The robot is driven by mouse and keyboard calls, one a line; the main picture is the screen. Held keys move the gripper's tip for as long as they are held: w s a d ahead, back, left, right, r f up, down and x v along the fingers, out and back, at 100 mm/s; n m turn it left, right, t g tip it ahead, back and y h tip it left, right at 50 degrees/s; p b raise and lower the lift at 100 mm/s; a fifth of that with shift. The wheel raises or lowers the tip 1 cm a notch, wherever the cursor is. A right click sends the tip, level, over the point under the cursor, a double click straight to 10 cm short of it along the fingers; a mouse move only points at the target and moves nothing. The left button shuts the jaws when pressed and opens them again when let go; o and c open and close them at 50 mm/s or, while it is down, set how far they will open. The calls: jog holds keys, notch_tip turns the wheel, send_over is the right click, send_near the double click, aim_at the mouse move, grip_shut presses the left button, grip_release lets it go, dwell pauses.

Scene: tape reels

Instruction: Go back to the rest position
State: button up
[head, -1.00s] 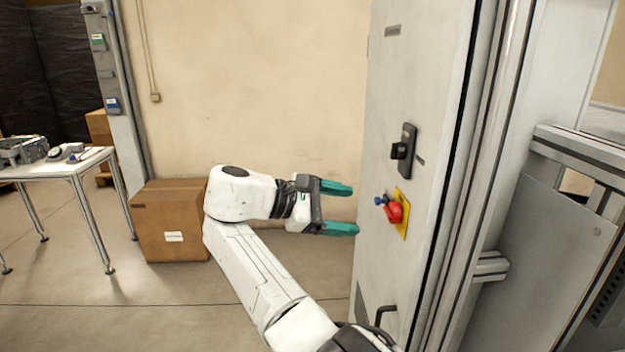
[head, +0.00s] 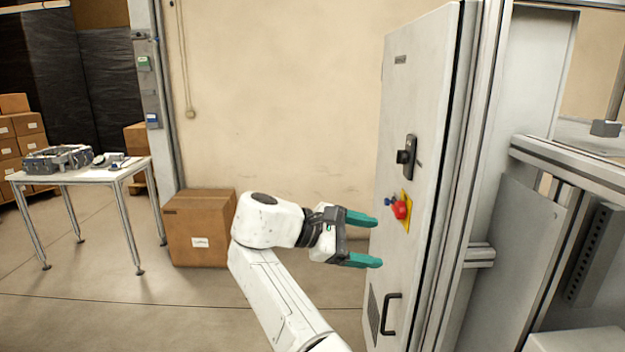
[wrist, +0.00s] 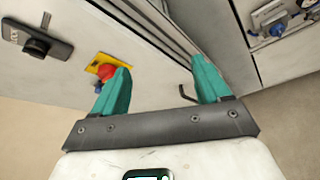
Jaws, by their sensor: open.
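My gripper (head: 372,239) is open and empty in the head view, with its two teal fingers pointing right toward the grey cabinet (head: 430,120). The fingertips are just left of the cabinet door in the picture; I cannot tell the exact gap. A red button on a yellow plate (head: 405,211) is on the door, a little above and right of the fingers. In the wrist view my gripper (wrist: 164,80) has its fingers wide apart with nothing between them, and the red button (wrist: 107,72) shows beside the left finger.
A black latch (head: 407,157) and a black handle (head: 390,314) are on the cabinet door. A cardboard box (head: 198,230) stands on the floor behind my arm. A white table (head: 85,176) with metal parts is at the left.

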jog(key=s+d+f+m+g+y, duration=0.1)
jog(key=s+d+f+m+y, duration=0.3)
jog(key=f, duration=0.7)
jog(key=s+d+f+n+g+y, duration=0.1)
jog(key=s+d+f, duration=0.1)
jog(key=s+f, duration=0.65)
jog(key=s+d+f+m+y, duration=0.2)
jog(key=s+d+f+y, duration=0.15)
jog(key=f, duration=0.95)
jog(key=s+d+f+m+y, duration=0.1)
jog(key=s+d+f+m, duration=0.15)
jog(key=s, duration=0.45)
jog(key=s+d+f+m+y, duration=0.1)
jog(key=s+d+f+m, duration=0.15)
jog(key=s, duration=0.45)
jog(key=s+d+r+m+y, duration=0.1)
jog(key=s+m, duration=0.1)
jog(key=s, duration=0.6)
jog(key=s+d+m+y, duration=0.2)
jog(key=s, duration=0.6)
jog(key=shift+s+r, duration=0.15)
jog(key=shift+r, duration=0.25)
